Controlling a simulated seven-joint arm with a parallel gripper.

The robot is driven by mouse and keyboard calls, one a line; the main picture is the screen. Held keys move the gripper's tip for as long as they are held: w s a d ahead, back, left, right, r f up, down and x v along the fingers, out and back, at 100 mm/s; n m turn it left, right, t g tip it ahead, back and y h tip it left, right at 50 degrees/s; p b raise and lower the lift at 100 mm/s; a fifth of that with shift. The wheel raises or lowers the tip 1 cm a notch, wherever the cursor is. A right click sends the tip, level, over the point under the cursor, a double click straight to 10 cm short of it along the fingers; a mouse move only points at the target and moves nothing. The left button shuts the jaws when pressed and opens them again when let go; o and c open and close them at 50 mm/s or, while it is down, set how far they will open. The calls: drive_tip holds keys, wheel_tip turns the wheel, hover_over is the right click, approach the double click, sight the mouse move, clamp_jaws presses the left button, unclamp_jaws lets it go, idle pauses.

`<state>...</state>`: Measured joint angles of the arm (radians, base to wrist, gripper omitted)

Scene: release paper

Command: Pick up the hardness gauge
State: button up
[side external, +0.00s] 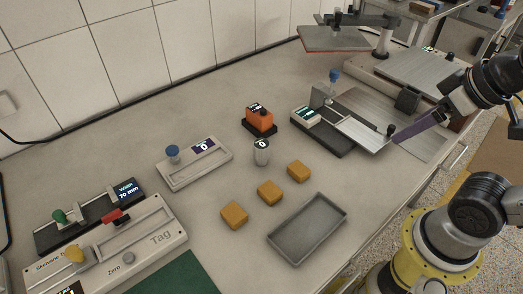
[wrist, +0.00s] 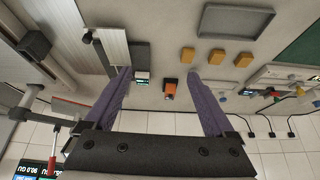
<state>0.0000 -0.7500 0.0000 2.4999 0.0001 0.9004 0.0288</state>
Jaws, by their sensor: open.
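The hardness gauge is most likely the orange device (side external: 260,118) with a small display, sitting on a black base on the bench. A short grey cylinder (side external: 261,152) with a display stands just in front of it, and no label tells the two apart for certain. The orange device also shows in the wrist view (wrist: 171,85), between the fingers and well beyond their tips. My gripper (side external: 394,140) is at the right, above the bench and apart from the orange device. Its two purple fingers (wrist: 158,73) are spread wide with nothing between them.
Several yellow-brown blocks (side external: 269,192) lie in front of the cylinder, beside a grey tray (side external: 278,246). A metal-plated device (side external: 322,134) stands between my gripper and the orange device. A white device with a blue knob (side external: 194,168) is to the left. A raised red-edged plate (side external: 334,40) is behind.

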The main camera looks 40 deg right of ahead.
drive_tip(key=w+r+m, duration=0.6)
drive_tip(key=m, duration=0.3)
drive_tip(key=m+g, duration=0.6)
drive_tip(key=m, duration=0.1)
hover_over(262, 142)
wheel_tip(262, 142, down, 14)
drive_tip(key=shift+s+a, duration=0.1)
wheel_tip(262, 142, down, 7)
drive_tip(key=shift+r, duration=0.1)
drive_tip(key=shift+s+a+f, duration=0.1)
drive_tip(key=shift+f, duration=2.95)
